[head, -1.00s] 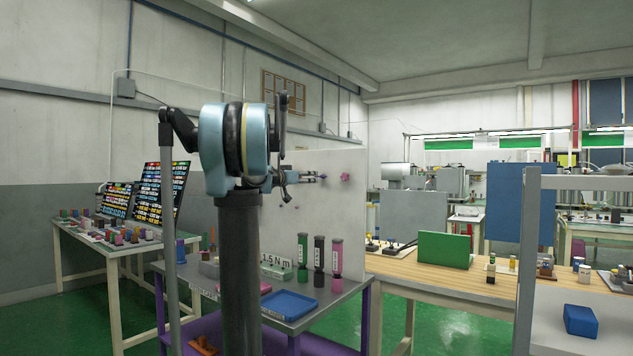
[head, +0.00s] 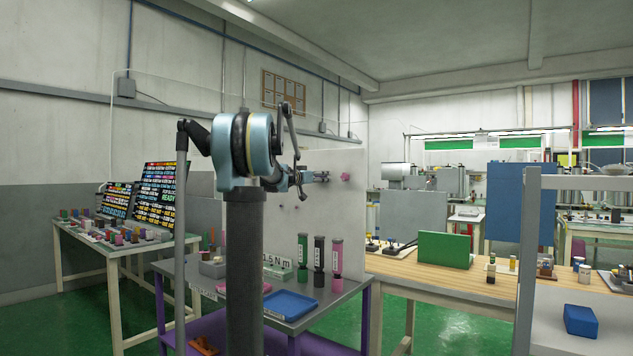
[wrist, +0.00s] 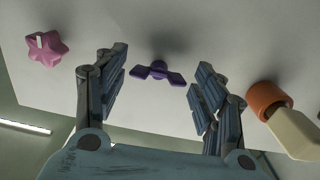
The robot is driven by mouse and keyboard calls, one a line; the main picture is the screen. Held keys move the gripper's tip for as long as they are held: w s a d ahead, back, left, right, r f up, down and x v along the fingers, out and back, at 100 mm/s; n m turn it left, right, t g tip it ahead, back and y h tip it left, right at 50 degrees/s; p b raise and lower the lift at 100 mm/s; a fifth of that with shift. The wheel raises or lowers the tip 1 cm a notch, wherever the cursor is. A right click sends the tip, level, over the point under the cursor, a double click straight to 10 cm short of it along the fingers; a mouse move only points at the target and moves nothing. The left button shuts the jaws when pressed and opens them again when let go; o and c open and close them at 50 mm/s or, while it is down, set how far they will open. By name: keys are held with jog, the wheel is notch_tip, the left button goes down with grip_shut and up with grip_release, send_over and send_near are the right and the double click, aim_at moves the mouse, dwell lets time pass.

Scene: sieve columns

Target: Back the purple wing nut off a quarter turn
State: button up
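The purple wing nut (wrist: 158,72) is on the pale upright panel (head: 325,220). In the wrist view its two wings spread left and right, tilted slightly down at the ends. My gripper (wrist: 158,82) is open, with one finger on each side of the wing nut and clear gaps to both wings. In the head view my gripper (head: 318,177) is small and sits close to the front of the panel. The wing nut is hard to make out there. I cannot tell exactly how far the fingertips are from the panel.
A pink star-shaped knob (wrist: 47,49) is on the panel left of the fingers. An orange collar with a cream handle (wrist: 290,122) is close to the right finger. Below the panel, a grey bench (head: 335,300) carries a blue tray (head: 290,305) and black, green and pink cylinders.

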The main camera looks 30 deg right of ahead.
jog(key=c, duration=1.3)
jog(key=shift+f, duration=0.1)
